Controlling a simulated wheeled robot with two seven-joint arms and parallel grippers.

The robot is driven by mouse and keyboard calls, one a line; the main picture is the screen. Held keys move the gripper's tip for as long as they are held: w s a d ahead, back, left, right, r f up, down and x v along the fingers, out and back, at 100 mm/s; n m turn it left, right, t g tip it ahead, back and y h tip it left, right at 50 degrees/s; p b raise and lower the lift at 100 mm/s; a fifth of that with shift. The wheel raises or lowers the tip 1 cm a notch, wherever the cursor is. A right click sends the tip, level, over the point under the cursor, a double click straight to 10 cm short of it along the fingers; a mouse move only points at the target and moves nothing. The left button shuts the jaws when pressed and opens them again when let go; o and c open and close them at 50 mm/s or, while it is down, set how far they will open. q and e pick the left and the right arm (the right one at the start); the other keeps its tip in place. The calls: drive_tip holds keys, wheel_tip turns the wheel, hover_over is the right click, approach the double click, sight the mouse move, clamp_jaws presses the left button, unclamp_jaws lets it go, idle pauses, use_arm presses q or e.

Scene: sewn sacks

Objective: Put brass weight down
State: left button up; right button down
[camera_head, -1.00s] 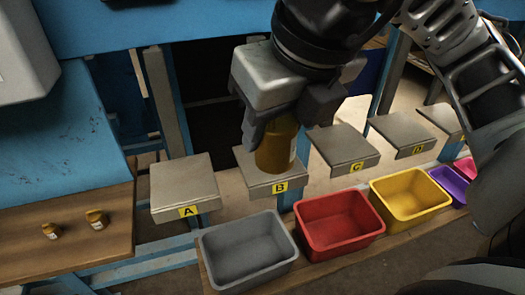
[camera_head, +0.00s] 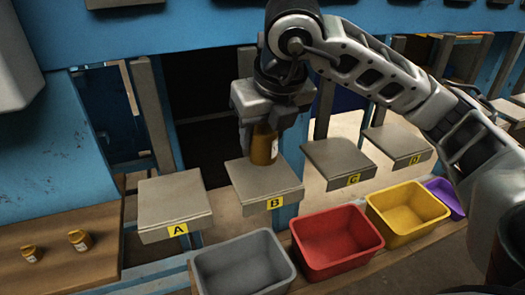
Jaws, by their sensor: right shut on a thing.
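The brass weight (camera_head: 264,147) is a golden-brown cylinder with a pale label on its right side. My right gripper (camera_head: 262,128) is shut on its upper part and holds it upright over the rear part of platform B (camera_head: 262,184). The weight's base is at or very near the platform's top; I cannot tell whether it touches. Two smaller brass weights, one on the left (camera_head: 32,253) and one on the right (camera_head: 80,240), stand on the wooden table at the lower left. My left gripper is not in view.
Platform A (camera_head: 174,204) is left of B; platforms C (camera_head: 338,160) and D (camera_head: 398,142) are to the right, all bare. In front stand empty grey (camera_head: 242,268), red (camera_head: 336,242) and yellow (camera_head: 407,212) bins, with a purple bin (camera_head: 445,196) beyond.

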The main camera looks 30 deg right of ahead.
sight(262, 149)
drive_tip(key=shift+w+d+f, duration=0.15)
drive_tip(key=shift+w+f, duration=0.15)
drive_tip(key=x, duration=0.3)
drive_tip(key=shift+s+f, duration=0.15)
drive_tip(key=shift+s, duration=0.1)
drive_tip(key=shift+f, duration=0.35)
drive_tip(key=shift+f+b, duration=0.2)
drive_tip(key=shift+b, duration=0.2)
drive_tip(key=c, duration=0.7)
unclamp_jaws()
drive_tip(key=shift+s, duration=0.1)
drive_tip(key=shift+r, duration=0.1)
